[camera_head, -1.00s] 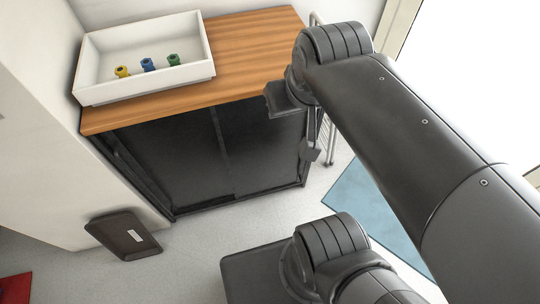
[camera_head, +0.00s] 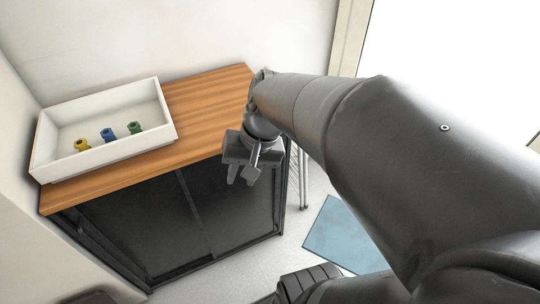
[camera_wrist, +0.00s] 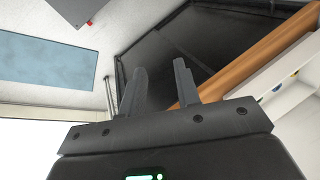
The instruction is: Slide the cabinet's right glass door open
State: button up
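The cabinet has a wooden top (camera_head: 200,112) and dark glass doors in a black frame. The right glass door (camera_head: 232,199) meets the left glass door (camera_head: 145,228) at an upright divider near the middle. My gripper (camera_head: 241,178) is in front of the upper part of the right door, near the cabinet's right end. In the wrist view my gripper (camera_wrist: 160,80) has its two fingers apart with nothing between them. The dark cabinet front (camera_wrist: 165,58) shows beyond the fingertips. I cannot tell whether a finger touches the door.
A white tray (camera_head: 55,172) on the cabinet top holds a yellow, a blue and a green fitting. A blue mat (camera_head: 340,235) lies on the floor to the right. A metal rack (camera_head: 300,175) stands beside the cabinet's right end.

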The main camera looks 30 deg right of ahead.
jog(key=w+d+f+m+y, duration=0.2)
jog(key=w+f+m+y, duration=0.5)
jog(key=w+f+y, duration=0.1)
jog(key=m+t+h, duration=0.8)
jog(key=m+t, duration=0.8)
jog(key=m, duration=0.7)
send_near(283, 170)
jog(key=w, duration=0.3)
jog(key=w+a, duration=0.1)
jog(key=w, duration=0.3)
jog(key=w+f, duration=0.1)
jog(key=w, duration=0.2)
jog(key=shift+w+a, duration=0.2)
jog(key=shift+a, duration=0.05)
grip_shut()
